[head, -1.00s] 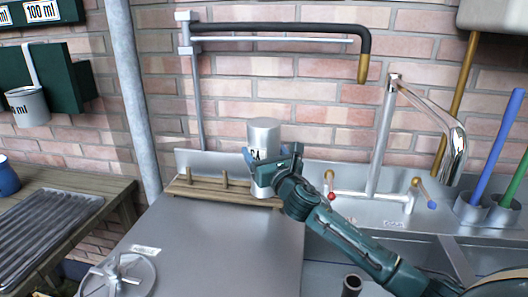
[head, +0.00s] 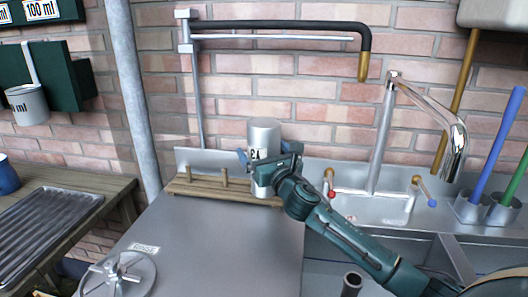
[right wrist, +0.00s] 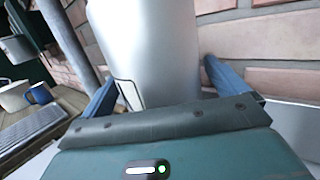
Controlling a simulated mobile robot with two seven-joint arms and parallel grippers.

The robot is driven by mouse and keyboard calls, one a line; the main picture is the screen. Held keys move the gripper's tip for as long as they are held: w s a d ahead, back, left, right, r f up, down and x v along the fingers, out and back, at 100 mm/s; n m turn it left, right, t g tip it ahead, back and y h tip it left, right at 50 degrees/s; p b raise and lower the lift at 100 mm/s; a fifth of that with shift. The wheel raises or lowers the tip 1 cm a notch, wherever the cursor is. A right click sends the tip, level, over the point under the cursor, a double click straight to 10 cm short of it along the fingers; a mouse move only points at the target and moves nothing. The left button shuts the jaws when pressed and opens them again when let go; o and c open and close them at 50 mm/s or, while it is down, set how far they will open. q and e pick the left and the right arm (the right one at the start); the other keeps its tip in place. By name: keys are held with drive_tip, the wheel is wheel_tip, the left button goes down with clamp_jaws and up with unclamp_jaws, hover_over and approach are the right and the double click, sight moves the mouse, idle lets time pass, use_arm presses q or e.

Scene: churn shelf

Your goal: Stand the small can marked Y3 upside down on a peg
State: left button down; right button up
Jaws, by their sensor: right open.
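A grey metal can (head: 264,132) stands upright-sided at the right end of the wooden peg rack (head: 205,189), its closed, flat end up. Its label is partly covered; the letters showing look like "EA", and I cannot read Y3. Two bare pegs (head: 224,177) stand to its left; any peg under the can is hidden. My right gripper (head: 268,160) is open, with its fingers on both sides of the can. In the right wrist view the can (right wrist: 155,50) fills the space between the blue fingers, with a gap visible at the right finger. My left gripper is not in view.
A swing pipe (head: 280,25) crosses above the can. A tap (head: 385,130) and sink (head: 370,207) lie to the right, with blue and green brushes (head: 497,145) in holders. A handwheel (head: 118,275) sits on the grey lid at front left. A ribbed tray (head: 45,215) lies on the left table.

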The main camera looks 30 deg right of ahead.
sight(264, 122)
wheel_tip(264, 122, up, 10)
drive_tip(key=p, duration=0.3)
idle(0.3)
